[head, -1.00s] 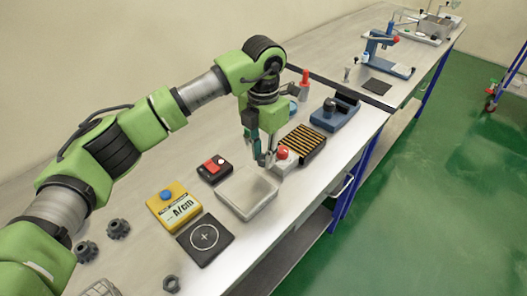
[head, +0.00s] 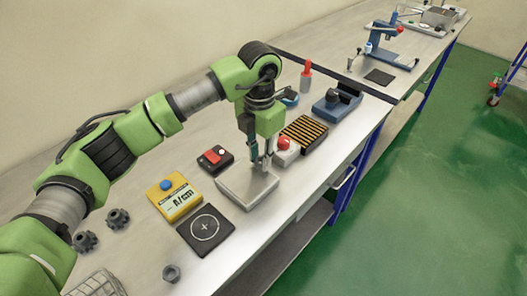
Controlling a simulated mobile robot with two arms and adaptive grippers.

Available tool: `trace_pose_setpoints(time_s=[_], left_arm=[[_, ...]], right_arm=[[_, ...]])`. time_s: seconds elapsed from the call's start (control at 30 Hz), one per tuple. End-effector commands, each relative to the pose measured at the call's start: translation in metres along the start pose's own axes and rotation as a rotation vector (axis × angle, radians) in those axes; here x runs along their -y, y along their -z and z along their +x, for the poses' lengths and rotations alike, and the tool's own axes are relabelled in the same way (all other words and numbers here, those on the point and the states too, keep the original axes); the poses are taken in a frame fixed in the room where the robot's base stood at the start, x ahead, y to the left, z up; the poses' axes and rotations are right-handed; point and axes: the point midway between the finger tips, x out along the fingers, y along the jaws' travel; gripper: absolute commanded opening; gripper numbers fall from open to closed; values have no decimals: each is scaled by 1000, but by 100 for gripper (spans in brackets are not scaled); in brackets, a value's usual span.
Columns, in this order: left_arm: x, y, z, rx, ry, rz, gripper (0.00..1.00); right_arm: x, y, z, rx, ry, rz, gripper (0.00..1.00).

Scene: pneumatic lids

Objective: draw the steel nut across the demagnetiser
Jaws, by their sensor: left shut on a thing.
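A grey hex nut (head: 171,273) lies on the bench near its front edge, apart from both arms. I see no label for the demagnetiser; a block with a black and yellow striped top (head: 303,133) may be it. My left gripper (head: 264,167) points down at the far right part of a light grey tray (head: 232,197). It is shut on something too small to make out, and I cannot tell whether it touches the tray. My right gripper is out of view.
Close by are a pale box with a red button (head: 284,146), a red and black switch box (head: 215,159), a yellow meter marked A/cm (head: 182,204) and a black pad with a circled cross (head: 205,231). Two dark notched nuts (head: 118,218) lie left. A wire basket (head: 96,284) is nearest.

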Motion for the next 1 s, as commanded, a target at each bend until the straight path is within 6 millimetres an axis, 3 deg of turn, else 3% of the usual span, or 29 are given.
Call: trace_pose_setpoints(time_s=[1.0], left_arm=[[0,52,-1,0,-1,-2,0]], right_arm=[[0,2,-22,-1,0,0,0]])
